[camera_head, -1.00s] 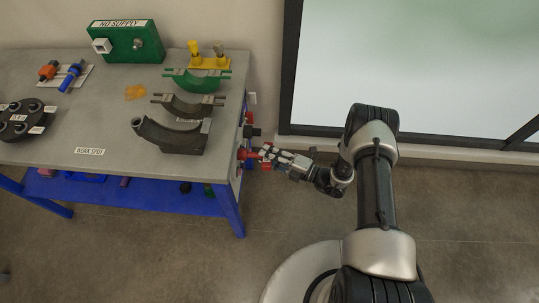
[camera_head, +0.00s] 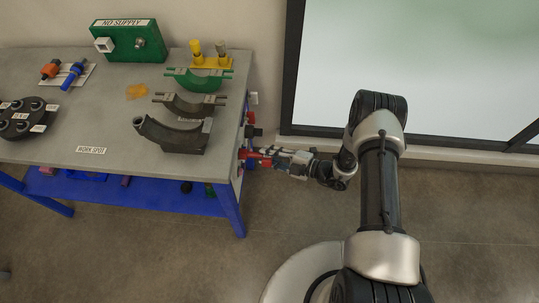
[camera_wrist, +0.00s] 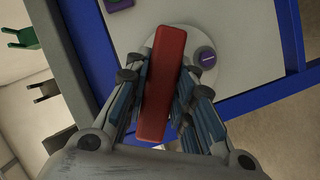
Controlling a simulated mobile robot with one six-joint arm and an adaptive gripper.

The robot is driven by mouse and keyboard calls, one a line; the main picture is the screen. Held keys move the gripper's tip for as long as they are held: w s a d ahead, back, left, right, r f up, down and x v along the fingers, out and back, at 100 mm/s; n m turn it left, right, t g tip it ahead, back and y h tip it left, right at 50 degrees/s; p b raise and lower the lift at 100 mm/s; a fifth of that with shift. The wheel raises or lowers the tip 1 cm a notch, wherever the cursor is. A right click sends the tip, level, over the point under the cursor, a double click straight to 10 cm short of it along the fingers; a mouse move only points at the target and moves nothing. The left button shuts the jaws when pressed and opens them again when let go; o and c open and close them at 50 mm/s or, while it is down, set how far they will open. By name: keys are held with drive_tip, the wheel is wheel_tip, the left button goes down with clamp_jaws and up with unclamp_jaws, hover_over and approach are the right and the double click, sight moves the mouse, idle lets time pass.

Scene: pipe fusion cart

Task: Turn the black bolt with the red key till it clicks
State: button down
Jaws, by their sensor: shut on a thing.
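The red key (camera_wrist: 163,85) is a long red bar in the wrist view, gripped between my fingers. My gripper (camera_wrist: 160,92) is shut on it. In the head view my gripper (camera_head: 276,158) is at the right end of the bench, with red of the key showing at its tip. Behind the key in the wrist view is a pale round plate (camera_wrist: 222,42). I cannot make out the black bolt; the key and fingers cover the middle of that plate. Whether the key is seated on the bolt cannot be told.
The grey bench (camera_head: 60,130) has a blue frame (camera_head: 230,208). A black part (camera_head: 254,132) sticks out of its end near my gripper. Floor right of the bench is clear.

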drive_tip(key=shift+n, duration=0.4)
drive_tip(key=shift+d, duration=2)
drive_tip(key=shift+d, duration=0.15)
drive_tip(key=shift+s+d, duration=0.1)
drive_tip(key=shift+d, duration=0.75)
